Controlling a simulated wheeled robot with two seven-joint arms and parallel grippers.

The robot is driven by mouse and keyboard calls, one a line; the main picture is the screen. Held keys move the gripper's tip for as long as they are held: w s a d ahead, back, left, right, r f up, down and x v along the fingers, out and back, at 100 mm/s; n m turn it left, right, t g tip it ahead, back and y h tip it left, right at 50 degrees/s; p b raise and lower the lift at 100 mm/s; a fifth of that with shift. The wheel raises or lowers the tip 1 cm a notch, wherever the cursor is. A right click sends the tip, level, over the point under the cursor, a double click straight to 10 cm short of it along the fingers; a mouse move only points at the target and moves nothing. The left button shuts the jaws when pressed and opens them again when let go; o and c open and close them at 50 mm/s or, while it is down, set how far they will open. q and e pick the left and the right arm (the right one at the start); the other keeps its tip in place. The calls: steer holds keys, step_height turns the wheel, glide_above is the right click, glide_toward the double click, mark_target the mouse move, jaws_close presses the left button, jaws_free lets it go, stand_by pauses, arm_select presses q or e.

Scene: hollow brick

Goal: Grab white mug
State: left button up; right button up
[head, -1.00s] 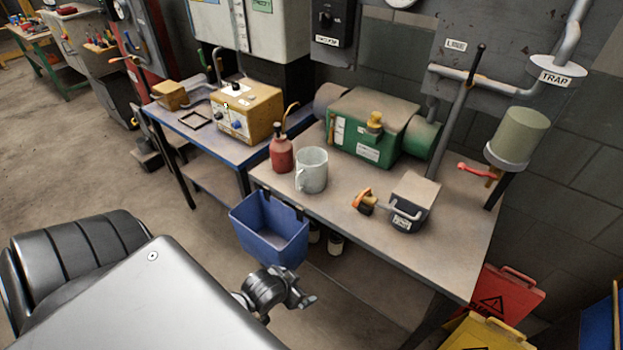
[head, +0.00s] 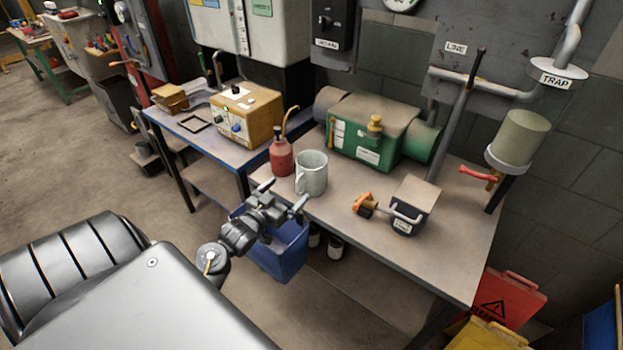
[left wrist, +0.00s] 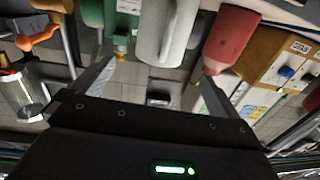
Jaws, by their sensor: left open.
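The white mug (head: 312,174) stands upright on the workbench, its handle toward the left front. It also shows in the left wrist view (left wrist: 165,30), upside down at the top, beyond the fingers. My left gripper (head: 283,196) is open and empty at the bench's front edge, just in front of the mug and apart from it. In the left wrist view its two fingers (left wrist: 152,82) are spread wide. My right gripper is not in view.
A red oil can (head: 281,157) stands close to the mug's left, also near in the left wrist view (left wrist: 231,40). A green machine (head: 370,135) is behind. A grey block with a handle (head: 412,203) sits right. A blue bin (head: 280,252) hangs at the bench front.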

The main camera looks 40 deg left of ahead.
mark_target(303, 173)
arm_select(q)
steer(key=w, duration=0.4)
steer(key=w+a+p, duration=0.1)
steer(key=shift+w+r, duration=0.25)
steer(key=shift+w, duration=0.15)
steer(key=shift+w+r, duration=0.1)
steer(key=w+p, duration=0.1)
steer(key=w, duration=0.4)
steer(key=shift+a+p, duration=0.1)
steer(key=shift+p, duration=0.3)
steer(key=shift+s, duration=0.1)
steer(key=shift+c, duration=0.4)
steer(key=c, duration=1)
